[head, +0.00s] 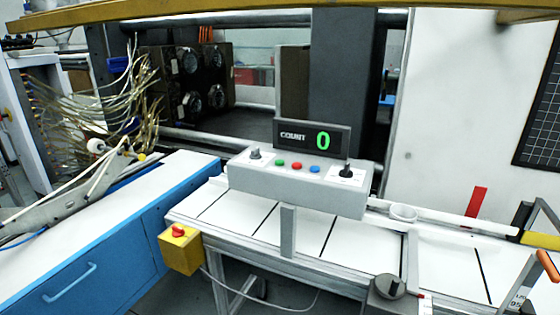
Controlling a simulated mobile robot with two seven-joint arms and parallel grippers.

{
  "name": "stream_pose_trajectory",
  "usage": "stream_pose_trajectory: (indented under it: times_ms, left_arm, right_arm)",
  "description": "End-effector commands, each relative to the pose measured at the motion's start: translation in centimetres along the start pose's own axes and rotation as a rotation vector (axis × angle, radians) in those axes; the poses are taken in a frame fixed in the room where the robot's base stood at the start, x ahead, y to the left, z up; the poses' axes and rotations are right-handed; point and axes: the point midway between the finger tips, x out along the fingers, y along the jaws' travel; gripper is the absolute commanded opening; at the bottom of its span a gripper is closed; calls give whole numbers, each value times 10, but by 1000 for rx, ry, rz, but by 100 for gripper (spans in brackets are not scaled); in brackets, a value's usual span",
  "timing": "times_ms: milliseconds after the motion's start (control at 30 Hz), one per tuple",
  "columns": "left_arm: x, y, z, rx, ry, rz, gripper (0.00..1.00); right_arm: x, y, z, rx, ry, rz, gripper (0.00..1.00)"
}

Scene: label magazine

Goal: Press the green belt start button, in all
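The green button (280,162) is a small round cap on the sloping top of a grey control box (290,190), in the middle of the head view. A red button (297,166) and a blue button (315,169) sit in a row to its right. A dark display (311,137) behind the buttons reads COUNT and a green 0. Nothing covers the green button. Neither of my grippers shows in this view.
A knob (255,153) and a black switch (346,172) flank the buttons. A yellow box (180,252) with a red mushroom button (178,230) is at the front left. A white belt (365,251) runs under the control box. A blue cabinet (85,278) stands left.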

Motion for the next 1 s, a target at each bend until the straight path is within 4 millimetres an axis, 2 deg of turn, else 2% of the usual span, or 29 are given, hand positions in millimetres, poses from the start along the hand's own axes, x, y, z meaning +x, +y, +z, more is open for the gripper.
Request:
stream_pose_trajectory:
  times_ms: [33,167,1000]
  left_arm:
    - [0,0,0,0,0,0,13]
    - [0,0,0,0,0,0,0]
    - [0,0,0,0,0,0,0]
  right_arm:
    - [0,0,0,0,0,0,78]
    - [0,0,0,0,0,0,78]
    - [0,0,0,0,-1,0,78]
